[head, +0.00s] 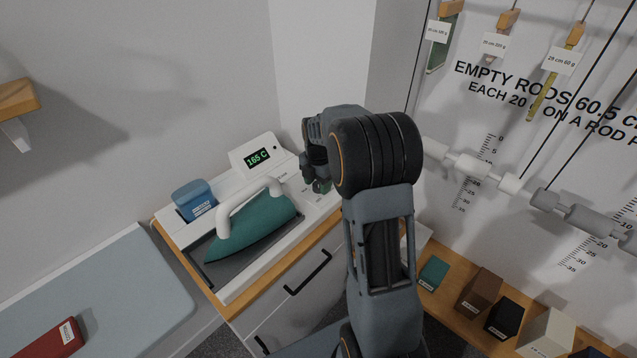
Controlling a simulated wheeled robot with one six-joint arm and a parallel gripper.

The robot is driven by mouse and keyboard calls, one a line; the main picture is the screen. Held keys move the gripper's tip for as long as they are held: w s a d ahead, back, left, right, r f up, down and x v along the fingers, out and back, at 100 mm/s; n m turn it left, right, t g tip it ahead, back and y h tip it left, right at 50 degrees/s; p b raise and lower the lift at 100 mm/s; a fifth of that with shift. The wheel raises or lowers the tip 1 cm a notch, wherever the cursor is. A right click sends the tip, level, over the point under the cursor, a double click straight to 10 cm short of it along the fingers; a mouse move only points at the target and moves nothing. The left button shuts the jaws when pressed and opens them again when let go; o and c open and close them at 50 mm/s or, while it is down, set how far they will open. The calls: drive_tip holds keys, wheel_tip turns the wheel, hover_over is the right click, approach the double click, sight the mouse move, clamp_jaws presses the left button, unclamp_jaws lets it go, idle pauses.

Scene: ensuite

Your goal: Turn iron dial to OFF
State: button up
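The iron (256,228), teal with a white handle, rests on a dark plate on the white ironing station (246,283). A small display (257,158) at the back of the station reads 165 C. My gripper (318,182) is over the right end of the station, pointing down. The dial is not clearly visible; my gripper and arm cover that area. A small greenish part shows by the fingertips, but I cannot tell what it is. Whether the fingers are open or shut is not clear.
A blue container (194,199) stands at the station's back left. A pale ironing board (110,285) with a red block (48,343) is at left. A drawer handle (307,272) is on the cabinet front. Several labelled blocks lie on a wooden shelf (452,318) at right, below hanging rods.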

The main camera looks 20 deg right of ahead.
sight(318, 184)
drive_tip(key=shift+o, duration=0.6)
drive_tip(key=shift+s, duration=0.1)
wheel_tip(318, 184, up, 14)
drive_tip(key=shift+f, duration=0.15)
idle(0.5)
